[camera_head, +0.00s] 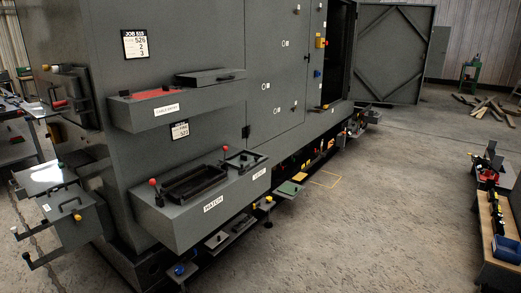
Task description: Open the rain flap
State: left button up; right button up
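A large dark grey enclosure (200,35) fills the left and middle of the head view. No part in view is legibly marked as the rain flap, so I cannot tell which one it is. An upper ledge labelled CABLE ENTRY (150,118) carries a red strip (157,93) and a flat dark lid with a handle (210,77), lying flat. A lower box (190,222) is labelled HATCH. It has a dark rectangular recess (195,183) and a smaller framed part (244,159) beside it, with a label too small to read. Neither gripper is in view.
Red-knobbed levers (153,183) stand up from the lower box. A light grey panel with handles (68,205) sticks out at the left. A large door (393,50) stands open at the back. A bench with parts (500,235) is at the right. The middle floor is clear.

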aim_at(204, 77)
jog(key=i+l, duration=0.25)
jog(key=i, duration=0.15)
jog(key=i+l+u, duration=0.1)
jog(key=i+l, duration=0.15)
jog(key=i+u, duration=0.5)
jog(key=i+l+u, duration=0.1)
jog(key=i+u, duration=0.35)
jog(key=i+j+u, duration=0.1)
jog(key=i+u, duration=0.6)
jog(key=i+j+z, duration=0.1)
jog(key=z, duration=0.35)
jog(key=i, duration=0.05)
